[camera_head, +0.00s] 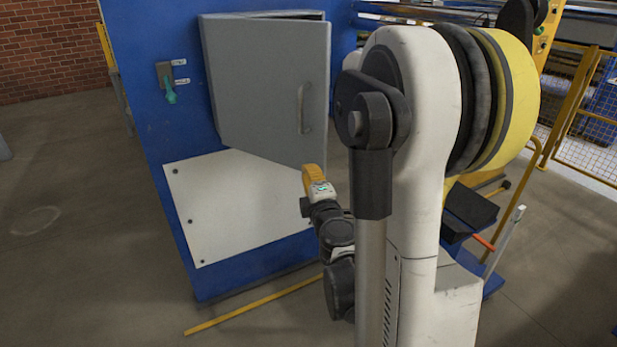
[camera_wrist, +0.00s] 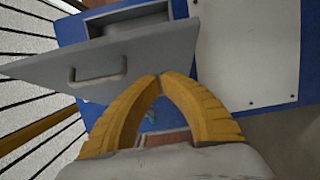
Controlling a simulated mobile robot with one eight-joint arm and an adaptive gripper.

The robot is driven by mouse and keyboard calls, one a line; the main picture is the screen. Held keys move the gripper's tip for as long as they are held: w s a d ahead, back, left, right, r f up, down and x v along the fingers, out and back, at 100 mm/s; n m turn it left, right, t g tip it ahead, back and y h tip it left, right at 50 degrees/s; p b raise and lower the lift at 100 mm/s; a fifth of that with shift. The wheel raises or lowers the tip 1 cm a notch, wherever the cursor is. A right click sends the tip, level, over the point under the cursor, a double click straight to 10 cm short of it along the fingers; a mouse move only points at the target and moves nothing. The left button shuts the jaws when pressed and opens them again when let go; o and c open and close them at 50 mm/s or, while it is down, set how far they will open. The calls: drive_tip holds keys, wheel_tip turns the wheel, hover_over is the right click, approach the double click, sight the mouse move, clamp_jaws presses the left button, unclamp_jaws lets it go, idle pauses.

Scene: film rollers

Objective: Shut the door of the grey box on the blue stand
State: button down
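The grey box (camera_wrist: 128,20) is mounted on the blue stand (camera_head: 160,150). Its grey door (camera_head: 262,85) stands partly open, and the wrist view shows a gap between door and box with a dark interior. A bar handle (camera_head: 304,108) sits near the door's free right edge; it also shows in the wrist view (camera_wrist: 98,66). My gripper (camera_head: 311,169) is just below the door's lower right corner in the head view. In the wrist view its yellow fingers (camera_wrist: 161,78) meet at the tips with nothing between them, overlapping the door's edge. I cannot tell whether they touch the door.
A white panel (camera_head: 238,205) is fixed below the box. A switch with a teal handle (camera_head: 169,90) is on the stand's left. A yellow floor strip (camera_head: 255,305) lies in front. Yellow fencing (camera_head: 575,110) stands at right. Floor at left is clear.

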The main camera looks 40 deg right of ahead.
sight(310, 152)
drive_tip(key=w+d, duration=0.2)
drive_tip(key=w+d+b, duration=0.1)
drive_tip(key=w+d, duration=0.1)
drive_tip(key=d, duration=0.1)
drive_tip(key=shift+w+f+b, duration=0.1)
drive_tip(key=shift+w+b, duration=0.1)
drive_tip(key=shift+b, duration=0.1)
drive_tip(key=shift+w+d, duration=0.15)
drive_tip(key=shift+d, duration=0.25)
